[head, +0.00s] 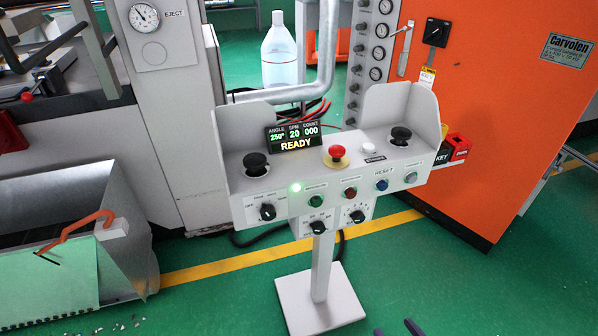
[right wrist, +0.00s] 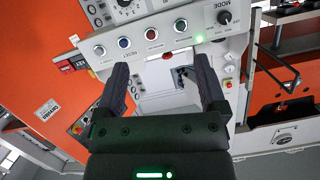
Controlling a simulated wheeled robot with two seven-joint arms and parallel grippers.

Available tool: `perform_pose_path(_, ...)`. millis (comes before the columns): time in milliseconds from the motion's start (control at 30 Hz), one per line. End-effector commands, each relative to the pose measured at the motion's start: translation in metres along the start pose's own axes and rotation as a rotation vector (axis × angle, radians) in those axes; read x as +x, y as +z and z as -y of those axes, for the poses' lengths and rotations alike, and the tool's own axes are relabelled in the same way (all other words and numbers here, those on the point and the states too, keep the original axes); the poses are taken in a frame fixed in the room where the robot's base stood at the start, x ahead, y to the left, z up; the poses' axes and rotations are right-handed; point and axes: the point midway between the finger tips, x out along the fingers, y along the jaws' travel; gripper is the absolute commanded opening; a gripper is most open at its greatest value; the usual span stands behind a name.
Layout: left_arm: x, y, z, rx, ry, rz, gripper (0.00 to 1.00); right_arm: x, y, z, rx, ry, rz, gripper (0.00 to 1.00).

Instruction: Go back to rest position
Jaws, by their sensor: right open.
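My right gripper (head: 396,329) shows only as two dark fingertips at the bottom edge of the head view, low in front of the control stand and apart from it. In the right wrist view, the right gripper (right wrist: 158,66) has its two black fingers spread wide, with nothing held between them. The control stand's panel (right wrist: 150,48) shows upside down beyond the fingers. My left gripper is not in the head view.
The control stand (head: 320,262) has a red button (head: 337,152), two black knobs and a display reading READY. An orange cabinet (head: 500,130) stands at right and a metal chute (head: 121,235) at left.

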Motion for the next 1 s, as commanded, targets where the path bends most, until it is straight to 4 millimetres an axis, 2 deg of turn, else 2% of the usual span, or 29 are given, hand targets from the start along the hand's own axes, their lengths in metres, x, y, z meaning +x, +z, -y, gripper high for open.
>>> perform_pose_path(33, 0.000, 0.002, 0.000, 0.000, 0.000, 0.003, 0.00, -0.007, 0.018, -0.011, -0.032, 0.029, 0.067, 0.90)
perform_pose_path(167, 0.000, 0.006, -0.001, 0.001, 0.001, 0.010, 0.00, -0.035, 0.063, -0.048, -0.142, 0.113, 0.269, 0.90)
perform_pose_path(267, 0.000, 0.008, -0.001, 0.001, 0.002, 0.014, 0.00, -0.070, 0.100, -0.081, -0.226, 0.184, 0.453, 0.90)
perform_pose_path(367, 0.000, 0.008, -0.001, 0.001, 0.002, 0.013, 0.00, -0.122, 0.137, -0.117, -0.313, 0.265, 0.679, 0.90)
perform_pose_path(467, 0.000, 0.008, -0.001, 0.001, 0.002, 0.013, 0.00, -0.195, 0.170, -0.153, -0.394, 0.354, 0.952, 0.90)
perform_pose_path(500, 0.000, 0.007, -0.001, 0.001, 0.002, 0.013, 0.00, -0.230, 0.180, -0.165, -0.424, 0.388, 1.072, 0.90)
perform_pose_path(567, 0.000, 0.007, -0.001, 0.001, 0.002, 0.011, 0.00, -0.285, 0.190, -0.180, -0.461, 0.437, 1.256, 0.90)
perform_pose_path(600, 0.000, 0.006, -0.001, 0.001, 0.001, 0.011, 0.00, -0.324, 0.193, -0.187, -0.479, 0.467, 1.381, 0.90)
perform_pose_path(633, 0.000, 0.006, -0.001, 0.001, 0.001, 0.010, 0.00, -0.353, 0.194, -0.191, -0.492, 0.487, 1.476, 0.90)
perform_pose_path(667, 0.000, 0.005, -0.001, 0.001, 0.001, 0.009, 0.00, -0.348, 0.211, -0.168, -0.450, 0.459, 1.480, 0.90)
perform_pose_path(700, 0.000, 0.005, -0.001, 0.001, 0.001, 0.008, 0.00, -0.333, 0.233, -0.130, -0.380, 0.415, 1.456, 0.90)
perform_pose_path(800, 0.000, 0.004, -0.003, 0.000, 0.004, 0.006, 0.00, -0.308, 0.269, -0.053, -0.242, 0.335, 1.427, 0.90)
perform_pose_path(900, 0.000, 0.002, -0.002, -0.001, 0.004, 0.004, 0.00, -0.289, 0.287, 0.005, -0.144, 0.277, 1.404, 0.90)
perform_pose_path(1000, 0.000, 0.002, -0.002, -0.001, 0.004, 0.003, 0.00, -0.278, 0.293, 0.037, -0.091, 0.247, 1.389, 0.90)
